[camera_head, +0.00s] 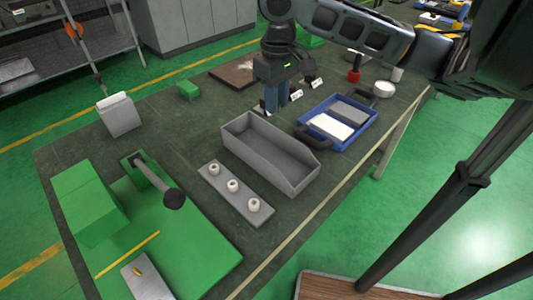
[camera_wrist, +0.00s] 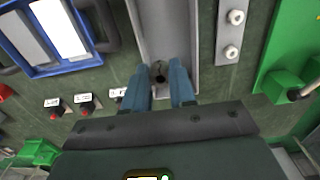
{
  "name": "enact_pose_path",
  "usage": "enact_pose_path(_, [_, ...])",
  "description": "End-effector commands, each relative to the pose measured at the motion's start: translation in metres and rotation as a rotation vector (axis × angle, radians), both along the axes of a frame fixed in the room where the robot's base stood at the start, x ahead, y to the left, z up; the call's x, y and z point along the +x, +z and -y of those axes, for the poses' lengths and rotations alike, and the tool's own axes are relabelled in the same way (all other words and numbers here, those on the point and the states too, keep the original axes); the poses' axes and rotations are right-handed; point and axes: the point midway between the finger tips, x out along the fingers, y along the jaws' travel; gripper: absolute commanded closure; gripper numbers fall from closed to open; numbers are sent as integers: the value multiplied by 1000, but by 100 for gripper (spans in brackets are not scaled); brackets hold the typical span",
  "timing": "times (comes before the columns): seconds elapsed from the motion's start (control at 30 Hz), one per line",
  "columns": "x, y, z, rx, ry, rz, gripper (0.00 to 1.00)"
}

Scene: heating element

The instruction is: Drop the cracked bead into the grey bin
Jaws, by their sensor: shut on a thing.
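The grey bin (camera_head: 237,127) is an open, long box in the middle of the table; its far end shows in the wrist view (camera_wrist: 185,30). My gripper (camera_head: 272,106) points down at the bin's far end, its blue fingertips close together.
A grey strip (camera_head: 223,178) with three white beads stands beside the bin. A blue tray (camera_head: 372,124) with a white sheet and a grey pad lies to the bin's right. A green fixture with a dark lever (camera_head: 160,182) is at left. Small labels (camera_wrist: 83,98) lie near the gripper.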

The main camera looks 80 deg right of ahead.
Motion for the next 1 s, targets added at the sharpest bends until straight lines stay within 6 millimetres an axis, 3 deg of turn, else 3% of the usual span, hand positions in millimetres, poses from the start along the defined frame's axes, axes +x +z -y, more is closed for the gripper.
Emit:
enact_pose_path(0.03, [0, -10, 0, 0, 0, -1, 100])
enact_pose_path(0.33, [0, -43, 0, 0, 0, -1, 100])
enact_pose_path(0.73, [0, -47, 0, 0, 0, 0, 100])
enact_pose_path(0.77, [0, -47, 0, 0, 0, 0, 72])
enact_pose_path(1.0, [0, -47, 0, 0, 0, 0, 49])
